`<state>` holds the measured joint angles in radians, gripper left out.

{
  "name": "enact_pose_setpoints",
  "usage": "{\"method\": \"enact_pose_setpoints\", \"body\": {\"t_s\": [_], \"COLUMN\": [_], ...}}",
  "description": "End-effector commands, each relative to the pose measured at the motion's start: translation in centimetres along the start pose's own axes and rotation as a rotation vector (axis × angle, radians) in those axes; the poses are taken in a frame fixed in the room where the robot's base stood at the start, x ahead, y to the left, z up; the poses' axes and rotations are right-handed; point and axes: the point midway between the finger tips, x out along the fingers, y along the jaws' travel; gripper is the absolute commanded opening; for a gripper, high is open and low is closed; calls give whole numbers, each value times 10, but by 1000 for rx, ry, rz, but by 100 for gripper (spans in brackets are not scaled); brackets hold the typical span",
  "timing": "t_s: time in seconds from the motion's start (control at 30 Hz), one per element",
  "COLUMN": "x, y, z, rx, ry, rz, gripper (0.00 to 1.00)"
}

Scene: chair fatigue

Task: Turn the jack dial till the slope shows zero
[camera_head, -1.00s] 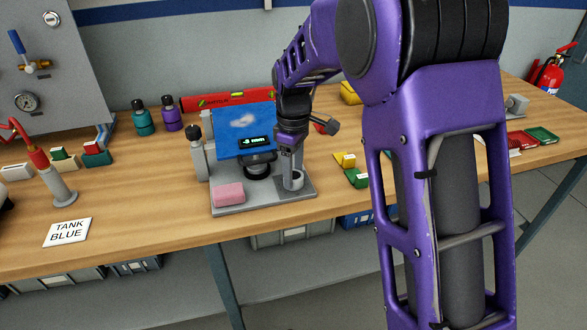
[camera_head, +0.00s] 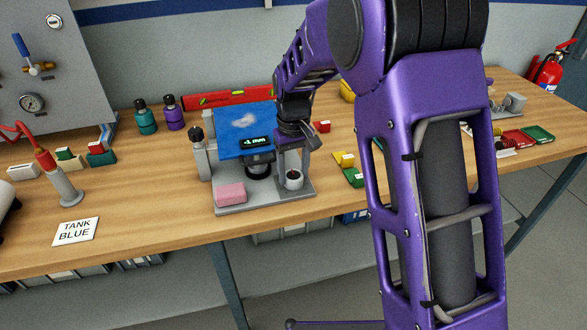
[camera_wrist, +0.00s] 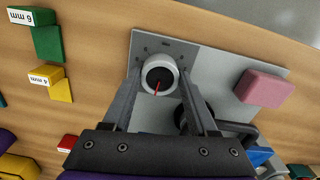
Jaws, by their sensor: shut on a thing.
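The jack dial (camera_head: 294,181) is a pale round cylinder with a dark top and a red pointer, at the front right of a grey base plate (camera_head: 262,205). The dial also shows in the wrist view (camera_wrist: 159,75), its red pointer towards the lower edge of the picture. My gripper (camera_wrist: 158,84) is shut on the dial, one finger on each side. In the head view my gripper (camera_head: 296,168) comes down from above and behind the dial. A small black display (camera_head: 258,142) reads "-1 mm", at the front of a tilted blue panel (camera_head: 242,120).
A pink block (camera_head: 231,193) lies on the base plate's front left. Yellow (camera_head: 345,159) and green (camera_head: 353,177) step blocks stand right of the plate. A red spirit level (camera_head: 228,98) and two bottles (camera_head: 146,116) stand behind. The bench front left of the plate is fairly clear.

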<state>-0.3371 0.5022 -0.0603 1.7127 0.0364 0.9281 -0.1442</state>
Motion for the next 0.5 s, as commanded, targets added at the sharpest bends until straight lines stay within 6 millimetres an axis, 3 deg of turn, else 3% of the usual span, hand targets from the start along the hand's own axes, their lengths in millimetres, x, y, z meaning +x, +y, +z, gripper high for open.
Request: {"method": "enact_pose_setpoints", "body": {"t_s": [0.5], "x": [0], "y": [0], "z": [0], "rx": [55], "ry": [1], "rz": [0], "gripper": [3]}}
